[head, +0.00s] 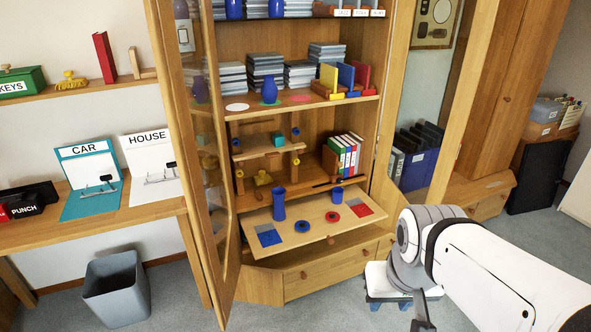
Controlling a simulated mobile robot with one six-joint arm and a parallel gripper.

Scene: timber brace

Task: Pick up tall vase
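A tall blue vase (279,204) stands upright on the left part of a pulled-out wooden board (318,222) in the open cabinet. A shorter blue vessel (337,195) stands further right on the same board. Another blue vase (270,90) stands on a round green spot on the shelf above. My white arm (500,262) comes in from the lower right, well apart from the tall vase. My gripper does not clearly show; only a dark part below the arm's joint reaches the bottom edge.
Blue and red rings and square patches lie on the board. The cabinet's open glass doors flank it; the left door frame (226,262) stands close to the tall vase's side. A wooden rack (268,147) and binders (346,155) sit behind. A bin (116,288) stands at lower left.

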